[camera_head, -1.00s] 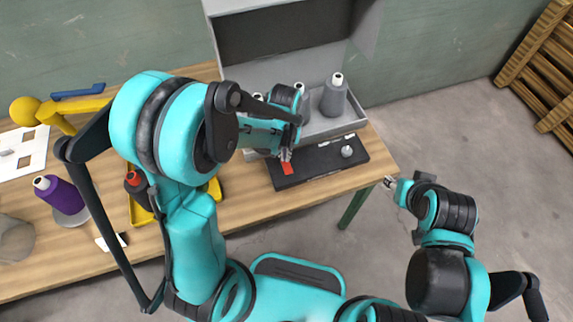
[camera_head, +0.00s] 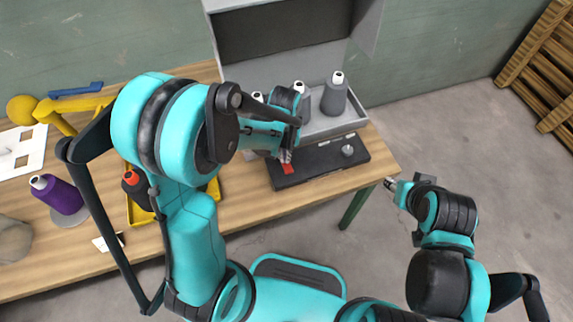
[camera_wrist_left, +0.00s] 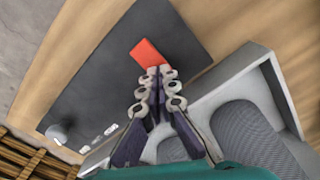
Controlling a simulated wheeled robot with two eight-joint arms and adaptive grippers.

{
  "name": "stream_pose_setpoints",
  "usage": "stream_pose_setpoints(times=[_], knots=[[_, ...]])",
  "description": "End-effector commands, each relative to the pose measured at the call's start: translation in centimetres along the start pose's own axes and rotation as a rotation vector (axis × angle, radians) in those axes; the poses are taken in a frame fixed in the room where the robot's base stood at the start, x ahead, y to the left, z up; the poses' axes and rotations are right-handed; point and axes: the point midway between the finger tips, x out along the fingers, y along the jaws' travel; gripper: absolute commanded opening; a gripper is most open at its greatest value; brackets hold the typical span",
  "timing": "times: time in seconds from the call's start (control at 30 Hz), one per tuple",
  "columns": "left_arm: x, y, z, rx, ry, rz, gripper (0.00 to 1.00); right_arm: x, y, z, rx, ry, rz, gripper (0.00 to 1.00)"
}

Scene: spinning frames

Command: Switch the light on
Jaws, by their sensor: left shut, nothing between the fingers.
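A dark flat panel (camera_head: 318,164) lies along the front of the table and carries a red switch (camera_head: 288,169) near its left end and a grey round knob (camera_head: 347,151) near its right end. In the left wrist view the red switch (camera_wrist_left: 148,52) shows just beyond my fingertips. My left gripper (camera_head: 286,156) is shut and empty, with its tips at the edge of the red switch; I cannot tell whether they touch it. It also shows in the left wrist view (camera_wrist_left: 160,75). My right gripper (camera_head: 390,184) is off the table's right end; its jaws are too small to read.
A grey open box (camera_head: 345,122) with several grey thread cones (camera_head: 334,96) stands behind the panel. A purple cone (camera_head: 62,196), a yellow tray (camera_head: 142,213) and a yellow lamp-like arm (camera_head: 60,112) are on the left.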

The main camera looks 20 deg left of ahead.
Motion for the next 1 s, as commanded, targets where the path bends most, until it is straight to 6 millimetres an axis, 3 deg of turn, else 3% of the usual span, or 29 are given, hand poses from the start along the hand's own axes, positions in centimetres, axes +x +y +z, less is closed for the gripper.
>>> stream_pose_setpoints(times=[0.67,1.0], knots=[[0.8,0.0,0.0,0.0,0.0,0.0,0.0,0.6,0.0,0.4,0.0,0.0,0.0,0.4],[-1.6,0.0,0.0,0.0,0.0,0.0,0.0,-0.9,0.0,-0.7,0.0,0.0,0.0,0.4]])
